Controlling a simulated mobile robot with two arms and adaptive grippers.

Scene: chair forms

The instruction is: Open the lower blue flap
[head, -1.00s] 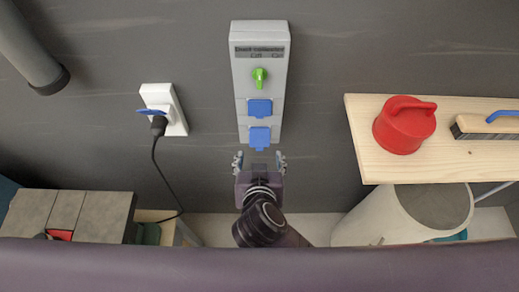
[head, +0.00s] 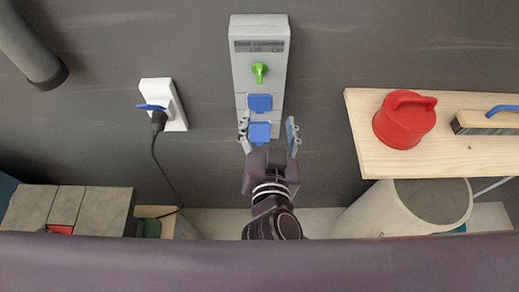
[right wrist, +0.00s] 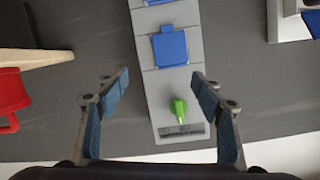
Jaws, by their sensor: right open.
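The lower blue flap (head: 259,131) is on the front of a tall grey wall box (head: 242,70), below the upper blue flap (head: 260,103). The lower flap looks closed. My right gripper (head: 267,122) is open and empty, with one finger to either side of the lower flap in the head view; I cannot tell how far from the box. The right wrist view shows the box upside down, with the upper flap (right wrist: 170,48) and the lower flap (right wrist: 157,2) cut off at the top edge. My left gripper is not in view.
A green knob (head: 260,70) sits above the flaps. A white socket (head: 175,115) with a plug and black cable (head: 157,165) is to the left. A wooden shelf (head: 400,165) with a red container (head: 404,120) and a brush (head: 485,120) is to the right, above a pale bucket (head: 395,215).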

